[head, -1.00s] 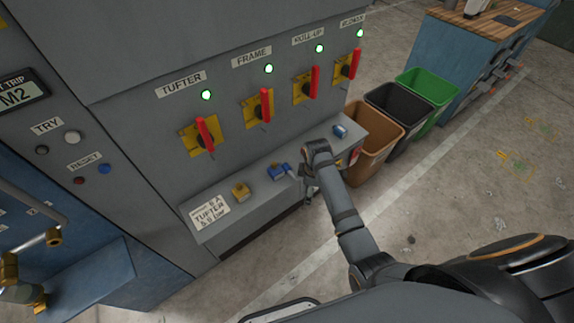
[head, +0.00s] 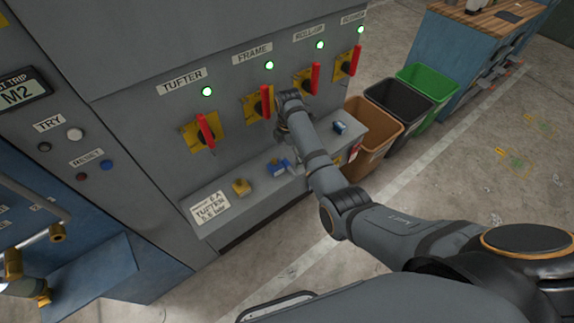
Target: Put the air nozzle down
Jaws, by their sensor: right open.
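I cannot pick out the air nozzle for certain in the head view. My right gripper (head: 281,131) is in front of the grey machine panel, just below the FRAME switch (head: 259,104) and above the ledge (head: 222,209). It is open, though my wrist hides much of it and I see nothing held in it. On the ledge sit a small yellow block-like item (head: 241,187), a small blue item (head: 277,167) left of my forearm, and another blue item (head: 339,127) to its right. My left gripper is not in view.
Red-handled switches under lit green lamps line the panel, including the TUFTER switch (head: 204,133). Brown (head: 371,122), black (head: 399,102) and green (head: 428,84) bins stand right of the panel. Brass-coloured fittings (head: 57,233) are at lower left.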

